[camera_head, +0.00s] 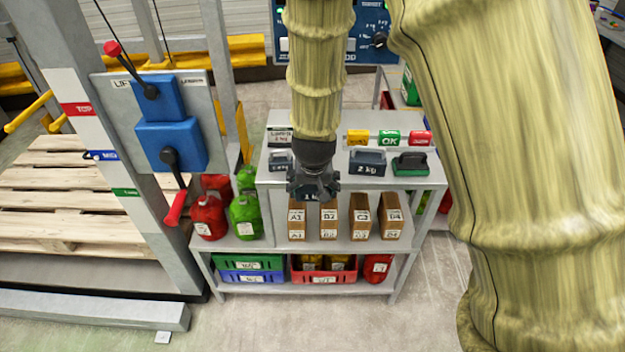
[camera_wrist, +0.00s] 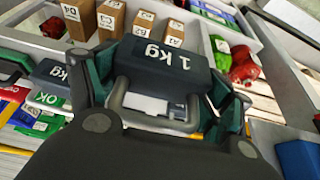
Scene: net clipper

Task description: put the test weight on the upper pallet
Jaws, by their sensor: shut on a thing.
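The test weight, a dark block marked 1 kg (camera_wrist: 160,68) with a grey handle, sits between the fingers of my gripper in the wrist view. My gripper (camera_head: 313,186) points down over the front edge of the shelf unit in the head view, shut on the weight. There the weight is mostly hidden, with only a bit of its label showing. A wooden slatted pallet (camera_head: 62,196) lies at the left behind the grey post, apart from my gripper. I cannot tell whether another pallet is below it.
A lever panel with blue boxes (camera_head: 172,146) and red-knobbed levers stands between the pallet and the shelf unit (camera_head: 432,172). A 2 kg weight (camera_head: 368,162), brown boxes (camera_head: 329,221) and red canisters (camera_head: 209,217) stand on the shelves.

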